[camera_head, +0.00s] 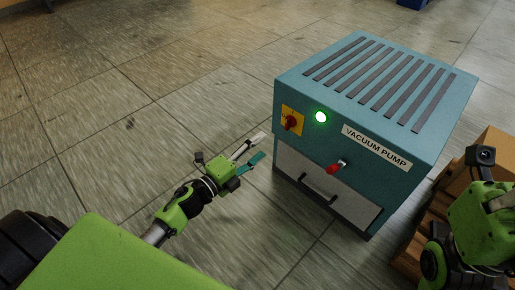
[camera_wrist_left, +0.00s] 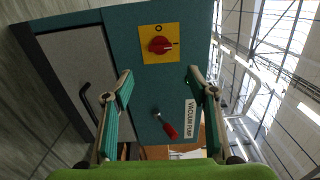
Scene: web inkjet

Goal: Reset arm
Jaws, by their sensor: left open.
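My left gripper (camera_head: 251,152) is open and empty. In the head view it is to the left of a teal vacuum pump cabinet (camera_head: 395,125), apart from it. In the left wrist view the open fingers (camera_wrist_left: 160,92) frame the cabinet front, which faces the camera. The front has a red rotary knob on a yellow plate (camera_head: 292,120), also in the left wrist view (camera_wrist_left: 159,45), a lit green lamp (camera_head: 320,117), and a red-handled lever (camera_head: 337,167), also in the left wrist view (camera_wrist_left: 168,128). My right arm (camera_head: 480,220) shows at the right edge; its fingers are out of view.
A grey lower panel (camera_head: 318,185) with a black handle is on the cabinet front. Brown boxes (camera_head: 492,145) on a wooden pallet (camera_head: 412,240) stand to the right of the cabinet. The tiled floor (camera_head: 130,120) is clear on the left.

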